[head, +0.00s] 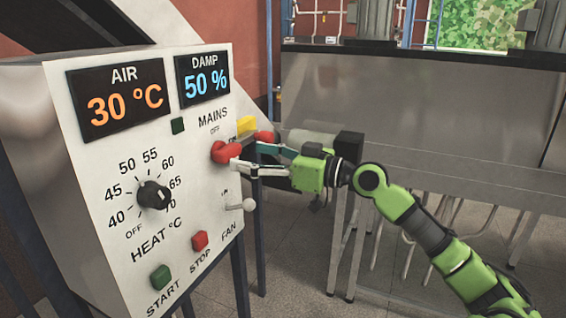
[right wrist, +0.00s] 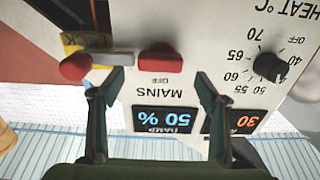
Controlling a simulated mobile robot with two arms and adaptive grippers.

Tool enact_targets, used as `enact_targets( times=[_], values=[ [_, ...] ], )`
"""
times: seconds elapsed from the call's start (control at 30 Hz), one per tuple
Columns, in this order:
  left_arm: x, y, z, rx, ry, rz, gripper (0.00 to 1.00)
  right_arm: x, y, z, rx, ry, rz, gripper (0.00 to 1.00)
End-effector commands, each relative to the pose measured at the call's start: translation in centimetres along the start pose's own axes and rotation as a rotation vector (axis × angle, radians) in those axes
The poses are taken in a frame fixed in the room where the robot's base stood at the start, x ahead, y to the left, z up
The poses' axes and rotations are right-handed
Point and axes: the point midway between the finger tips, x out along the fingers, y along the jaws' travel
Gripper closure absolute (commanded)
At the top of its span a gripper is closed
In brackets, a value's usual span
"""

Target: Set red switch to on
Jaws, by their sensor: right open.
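The red switch (head: 226,152) sits under the MAINS label on the white control panel, near its right edge. In the right wrist view its red block (right wrist: 160,58) lies beside the OFF mark, with a grey bar running left from it. A darker red end (right wrist: 75,67) shows left of the bar; the head view shows a second red part (head: 265,137) behind the fingers. My right gripper (head: 249,157) is open at the switch, also seen in the right wrist view (right wrist: 160,78). Its fingers are apart, with the red block between and beyond them. Contact cannot be told. My left gripper is out of view.
A yellow tag (head: 246,125) adjoins the switch. The heat knob (head: 153,195), red stop button (head: 200,241), green start button (head: 161,278) and white fan lever (head: 243,205) are on the same panel. A metal bench (head: 400,105) stands behind my right arm.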

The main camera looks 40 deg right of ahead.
Motion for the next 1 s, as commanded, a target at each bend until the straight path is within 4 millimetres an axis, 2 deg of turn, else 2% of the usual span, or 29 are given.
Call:
enact_targets(
  times=[0.3,0.5,1.0],
  values=[
    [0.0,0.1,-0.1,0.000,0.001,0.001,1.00,-5.2,0.1,0.1,0.002,0.001,0.003,0.32],
    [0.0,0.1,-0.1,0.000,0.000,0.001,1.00,-7.3,0.1,0.0,0.001,0.002,0.001,0.32],
    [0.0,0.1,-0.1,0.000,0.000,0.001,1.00,-7.8,0.0,0.0,0.000,0.000,0.001,0.32]
  ],
)
